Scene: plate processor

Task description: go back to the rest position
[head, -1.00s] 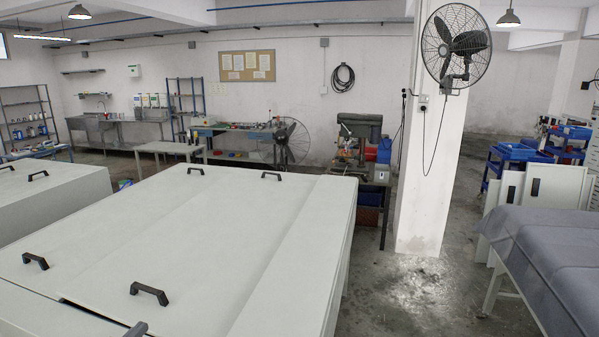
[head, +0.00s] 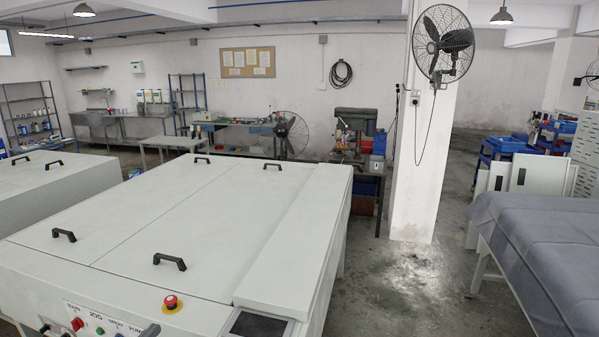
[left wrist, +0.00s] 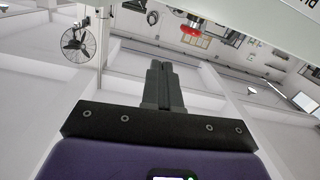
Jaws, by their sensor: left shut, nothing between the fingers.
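My left gripper (left wrist: 162,66) is shut and empty, its two dark fingers pressed together in the left wrist view. In the head view only a dark tip of it (head: 150,331) shows at the bottom edge, in front of the plate processor's front panel. The white plate processor (head: 60,265) stands before me with its lids (head: 130,215) down. My right gripper is in neither view.
The front panel has a red emergency button (head: 172,302), knobs and a dark screen (head: 258,326). A table under a grey cloth (head: 545,235) stands at the right. Open floor (head: 400,280) lies between it and the processor, near a white pillar (head: 420,150).

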